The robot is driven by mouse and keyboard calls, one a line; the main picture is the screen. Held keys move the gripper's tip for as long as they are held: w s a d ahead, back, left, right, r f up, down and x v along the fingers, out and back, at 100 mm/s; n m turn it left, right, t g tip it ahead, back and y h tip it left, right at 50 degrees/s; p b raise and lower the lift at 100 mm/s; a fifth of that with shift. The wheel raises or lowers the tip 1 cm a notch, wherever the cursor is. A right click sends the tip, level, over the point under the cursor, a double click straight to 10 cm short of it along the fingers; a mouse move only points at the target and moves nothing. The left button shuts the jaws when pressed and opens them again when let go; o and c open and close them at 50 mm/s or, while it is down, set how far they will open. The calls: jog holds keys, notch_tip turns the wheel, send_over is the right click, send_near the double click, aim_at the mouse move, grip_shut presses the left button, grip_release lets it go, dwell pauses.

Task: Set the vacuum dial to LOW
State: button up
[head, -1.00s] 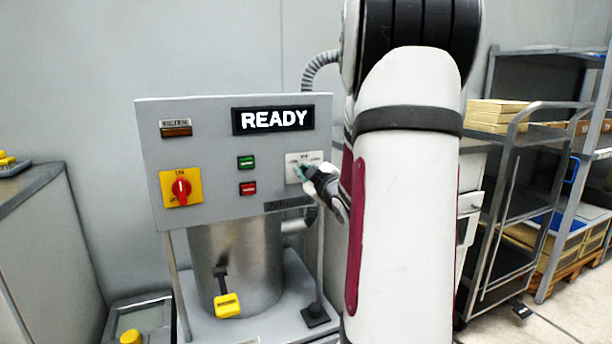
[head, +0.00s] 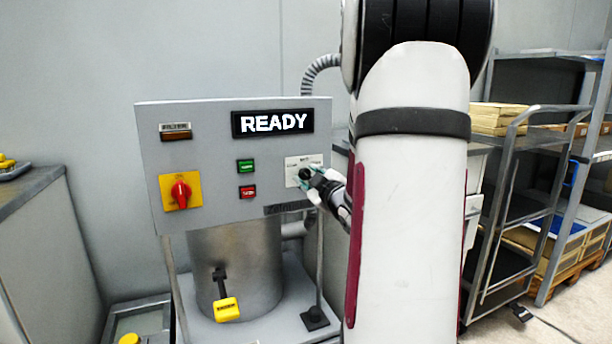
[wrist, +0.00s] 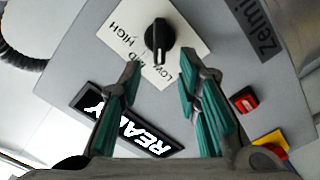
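The vacuum dial is a black knob (wrist: 158,42) on a white plate (wrist: 186,68) marked LOW, MID and HIGH. The wrist view sees it turned over, with the knob's long grip roughly upright in the picture. I cannot tell surely which mark it points to. In the head view the plate (head: 291,164) is at the panel's right side, partly covered by my gripper (head: 310,184). In the wrist view my gripper (wrist: 160,66) is open, its teal-padded fingers on either side below the knob. Nothing is between the fingers, and they look apart from the knob.
The grey panel (head: 220,118) also carries a READY display (head: 273,122), a green button (head: 246,165), a red button (head: 248,191) and a red rotary switch (head: 180,190) on yellow. A metal cylinder (head: 238,262) stands below. A cart (head: 520,200) is at right.

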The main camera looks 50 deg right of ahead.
jog(key=v, duration=0.9)
jog(key=shift+s, duration=0.2)
jog(key=shift+w+a, duration=0.1)
dwell(0.4)
